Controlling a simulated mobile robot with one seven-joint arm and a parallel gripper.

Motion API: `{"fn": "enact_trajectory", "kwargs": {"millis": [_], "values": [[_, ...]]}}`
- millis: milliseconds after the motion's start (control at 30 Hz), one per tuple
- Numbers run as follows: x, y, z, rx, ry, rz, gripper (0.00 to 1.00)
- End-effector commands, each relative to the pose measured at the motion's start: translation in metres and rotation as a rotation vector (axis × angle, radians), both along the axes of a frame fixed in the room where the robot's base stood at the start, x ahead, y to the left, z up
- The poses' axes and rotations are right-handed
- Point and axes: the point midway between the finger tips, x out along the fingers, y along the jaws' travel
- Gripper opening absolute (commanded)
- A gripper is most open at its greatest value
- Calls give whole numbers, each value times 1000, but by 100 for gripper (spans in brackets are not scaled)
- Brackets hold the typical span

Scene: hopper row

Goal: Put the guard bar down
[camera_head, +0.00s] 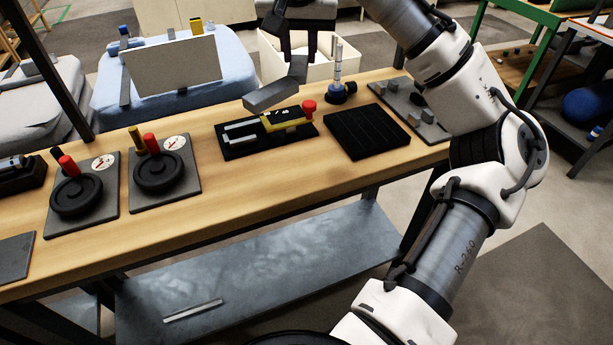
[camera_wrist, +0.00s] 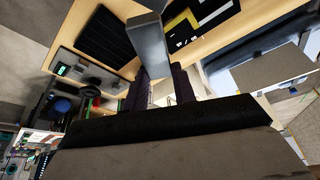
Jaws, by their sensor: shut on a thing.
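The guard bar is a plain grey rectangular bar (camera_head: 274,95). It hangs tilted from my gripper (camera_head: 298,50), which is shut on its upper end. The bar's lower end points left, toward the camera, and appears above the workbench (camera_head: 240,182), near its back edge. In the wrist view the bar (camera_wrist: 149,48) sticks out from between the dark fingers of my gripper (camera_wrist: 160,84). My fingertips are partly hidden by the bar.
A black ribbed mat (camera_head: 366,131) lies right of the fixture. Two black handwheels (camera_head: 158,172) are at left. Bare wood shows along the bench front. A white bin (camera_head: 285,70) stands behind.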

Motion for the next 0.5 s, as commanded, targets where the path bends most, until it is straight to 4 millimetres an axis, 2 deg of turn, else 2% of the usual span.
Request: {"fn": "enact_trajectory", "kwargs": {"millis": [67, 167, 500], "values": [[-1, 3, -3, 1, 2, 11, 0], [-1, 3, -20, 3, 4, 15, 0], [-2, 2, -110, 3, 4, 11, 0]]}}
